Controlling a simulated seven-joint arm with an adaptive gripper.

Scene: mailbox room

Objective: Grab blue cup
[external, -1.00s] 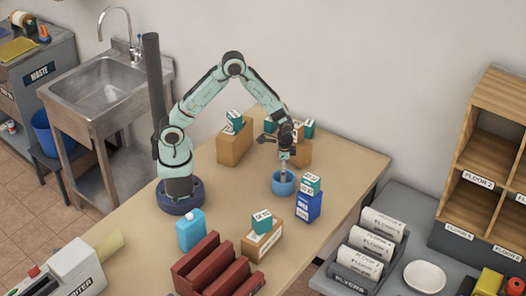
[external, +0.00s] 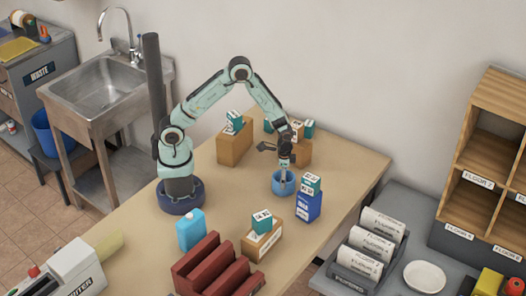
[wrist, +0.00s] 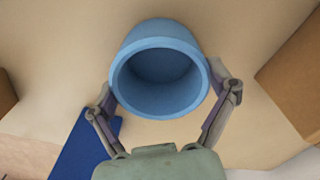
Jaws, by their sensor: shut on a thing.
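The blue cup (external: 281,189) stands upright on the tan table, close to the blue box. In the wrist view the cup (wrist: 160,104) fills the middle, with its open mouth facing the camera. My gripper (external: 284,178) points down at the cup. In the wrist view my gripper (wrist: 164,92) has one finger on each side of the cup, outside its wall, and is shut on it. The cup's underside is hidden.
A blue box (external: 308,207) with a teal box on top stands just right of the cup. Cardboard boxes (external: 235,146) stand behind. A light-blue container (external: 190,230), a cardboard box (external: 262,240) and a red rack (external: 215,265) are in front. Bare table lies left of the cup.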

